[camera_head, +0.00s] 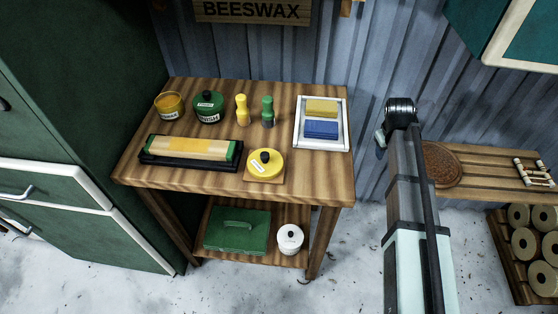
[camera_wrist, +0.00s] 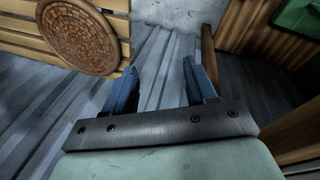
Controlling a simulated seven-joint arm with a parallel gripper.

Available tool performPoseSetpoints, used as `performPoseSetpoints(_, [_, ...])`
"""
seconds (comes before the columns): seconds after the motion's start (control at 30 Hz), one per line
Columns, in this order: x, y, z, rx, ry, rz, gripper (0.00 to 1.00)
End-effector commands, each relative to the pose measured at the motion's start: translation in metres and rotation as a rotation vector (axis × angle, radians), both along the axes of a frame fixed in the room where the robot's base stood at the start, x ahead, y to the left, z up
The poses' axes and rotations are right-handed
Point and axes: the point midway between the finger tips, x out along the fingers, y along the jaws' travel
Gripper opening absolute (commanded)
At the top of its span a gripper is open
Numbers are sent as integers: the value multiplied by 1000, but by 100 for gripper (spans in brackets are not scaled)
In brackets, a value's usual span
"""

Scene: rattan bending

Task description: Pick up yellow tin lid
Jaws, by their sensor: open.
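The yellow tin lid (camera_head: 265,164) is a round yellow disc with a black knob and a white label. It lies on a small wooden board (camera_head: 262,181) near the front edge of the wooden table. An open yellow tin (camera_head: 169,106) with amber contents stands at the table's back left. My gripper (camera_wrist: 160,70) is open and empty in the wrist view, with its two blue fingers apart. It is right of the table and well away from the lid; in the head view my arm hides most of it. The lid is not in the wrist view.
A lidded green tin (camera_head: 208,107), yellow and green bottles (camera_head: 242,110), a tray with sponge-like blocks (camera_head: 321,124) and a black-based block (camera_head: 192,149) surround the lid. A green box (camera_head: 237,231) and white pot (camera_head: 290,239) sit below. A slatted bench (camera_head: 490,165) is right.

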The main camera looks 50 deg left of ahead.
Motion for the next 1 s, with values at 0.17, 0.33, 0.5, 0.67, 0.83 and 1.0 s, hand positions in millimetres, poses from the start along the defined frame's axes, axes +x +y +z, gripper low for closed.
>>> performPoseSetpoints(0.17, [-17, 63, 71, 29, -57, 106, 56])
performPoseSetpoints(0.33, [-70, 107, 118, 38, -34, 181, 56])
performPoseSetpoints(0.5, [-139, 135, 148, 31, 35, 234, 56])
performPoseSetpoints(0.67, [-217, 156, 179, 11, 114, 296, 56])
performPoseSetpoints(0.83, [-293, 166, 211, -18, 188, 363, 56])
performPoseSetpoints(1.0, [-342, 166, 231, -44, 235, 408, 56])
